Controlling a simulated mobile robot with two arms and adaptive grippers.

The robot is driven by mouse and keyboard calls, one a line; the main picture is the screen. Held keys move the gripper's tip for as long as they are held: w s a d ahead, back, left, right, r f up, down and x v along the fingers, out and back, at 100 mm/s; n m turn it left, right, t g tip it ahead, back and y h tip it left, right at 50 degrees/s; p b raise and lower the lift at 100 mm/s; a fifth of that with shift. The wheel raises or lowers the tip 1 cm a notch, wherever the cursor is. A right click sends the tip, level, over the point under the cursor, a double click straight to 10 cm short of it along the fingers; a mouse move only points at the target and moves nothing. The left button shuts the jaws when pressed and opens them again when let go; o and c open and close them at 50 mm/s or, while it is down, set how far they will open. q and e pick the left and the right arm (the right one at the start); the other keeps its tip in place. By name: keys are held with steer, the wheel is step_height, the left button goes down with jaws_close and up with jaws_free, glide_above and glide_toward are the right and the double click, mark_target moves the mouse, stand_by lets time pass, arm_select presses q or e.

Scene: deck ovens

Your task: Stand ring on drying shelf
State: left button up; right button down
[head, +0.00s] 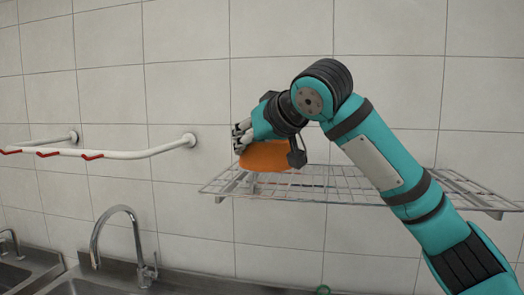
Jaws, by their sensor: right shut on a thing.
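My right gripper (268,146) is shut on the orange ring (266,158), in the middle of the head view. The ring shows as a flat-looking orange shape below the gripper; its upper part is hidden by the gripper and I cannot see its hole. The drying shelf (345,186) is a wire rack fixed to the tiled wall. The ring appears over the shelf's left part; I cannot tell whether it touches the wires. My left gripper is not in view.
A white wall rail (120,153) with red hooks is at the left. A sink tap (137,232) stands below it over a steel counter (190,284). A small green thing (322,290) shows at the bottom edge. The shelf's visible wires look bare.

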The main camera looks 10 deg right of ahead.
steer(key=shift+w+d, duration=0.25)
steer(key=shift+d, duration=0.85)
steer(key=shift+w+d+f+p, duration=0.2)
steer(key=shift+d+p, duration=0.15)
steer(key=shift+p, duration=0.15)
step_height(320, 180, down, 3)
steer(key=shift+s+r+p, duration=0.1)
steer(key=shift+r+p, duration=0.1)
steer(key=shift+p, duration=0.2)
steer(key=shift+f, duration=0.35)
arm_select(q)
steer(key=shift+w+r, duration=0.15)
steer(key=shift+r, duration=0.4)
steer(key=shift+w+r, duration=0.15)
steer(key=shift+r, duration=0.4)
